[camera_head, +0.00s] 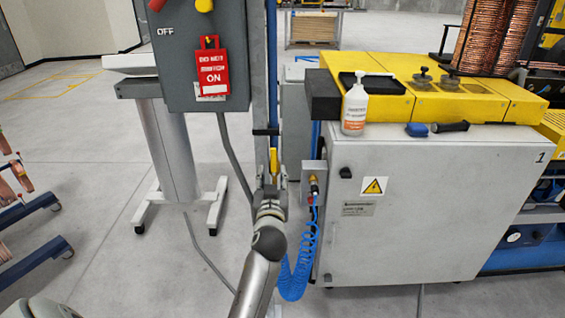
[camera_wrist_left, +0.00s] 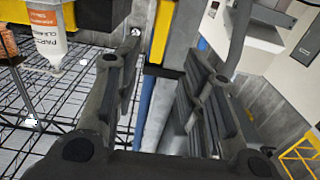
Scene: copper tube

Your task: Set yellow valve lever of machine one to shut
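The yellow valve lever (camera_head: 273,160) hangs roughly vertical on the grey post, just beyond my left gripper in the head view. My left gripper (camera_head: 271,190) points up toward it from below. In the left wrist view the left gripper (camera_wrist_left: 163,85) has its two dark fingers apart, with a gap between them. A yellow piece (camera_wrist_left: 168,30), likely the lever, shows between and beyond the fingertips; I cannot tell whether they touch it. The valve body is mostly hidden. My right gripper is not in view.
A grey switch box (camera_head: 200,60) with a red tag is left of the post. The white cabinet (camera_head: 430,215) marked 1 stands close on the right, with a coiled blue hose (camera_head: 297,265) by its side. A bottle (camera_head: 355,107) stands on top.

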